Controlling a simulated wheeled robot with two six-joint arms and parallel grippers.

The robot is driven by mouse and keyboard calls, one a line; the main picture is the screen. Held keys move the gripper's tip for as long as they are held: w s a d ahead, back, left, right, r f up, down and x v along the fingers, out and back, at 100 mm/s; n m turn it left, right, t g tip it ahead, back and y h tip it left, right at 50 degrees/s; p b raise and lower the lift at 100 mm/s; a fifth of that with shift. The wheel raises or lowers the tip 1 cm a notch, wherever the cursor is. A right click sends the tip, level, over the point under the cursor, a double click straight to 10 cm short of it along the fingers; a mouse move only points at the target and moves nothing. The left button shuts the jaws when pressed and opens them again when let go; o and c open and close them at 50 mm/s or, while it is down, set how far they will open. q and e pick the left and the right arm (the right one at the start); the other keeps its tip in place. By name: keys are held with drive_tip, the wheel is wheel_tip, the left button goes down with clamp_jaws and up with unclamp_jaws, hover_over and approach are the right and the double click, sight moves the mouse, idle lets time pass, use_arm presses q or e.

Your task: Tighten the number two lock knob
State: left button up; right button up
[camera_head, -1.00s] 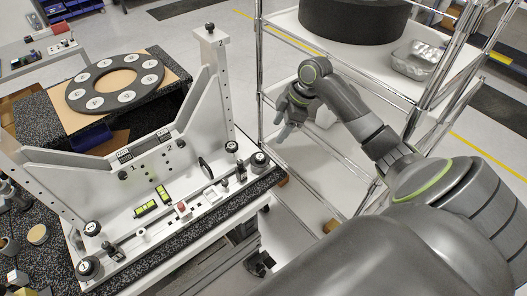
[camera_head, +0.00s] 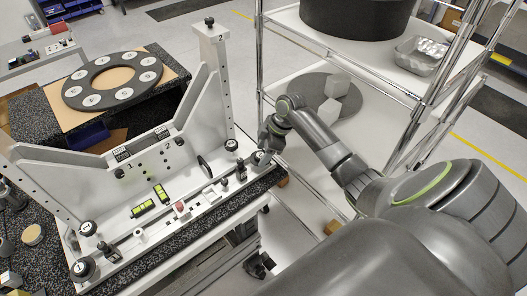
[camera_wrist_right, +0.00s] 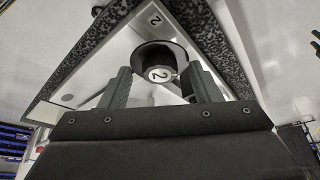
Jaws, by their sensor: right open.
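The number two lock knob (camera_wrist_right: 160,66) is round and black with a white "2" disc on its face. In the wrist view it sits between the two fingers of my open right gripper (camera_wrist_right: 161,82), with light gaps at the fingers' inner sides. In the head view my right gripper (camera_head: 266,145) is at the right front corner of the white mirror fixture (camera_head: 200,205), and it partly hides the knob there. I cannot tell whether the fingers touch the knob. My left gripper is not in view.
Another black knob marked 1 (camera_head: 83,268) is at the fixture's front left corner. Tall white posts rise at both ends. A dark ring (camera_head: 112,82) lies on the table behind.

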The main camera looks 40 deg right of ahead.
drive_tip(key=c, duration=1)
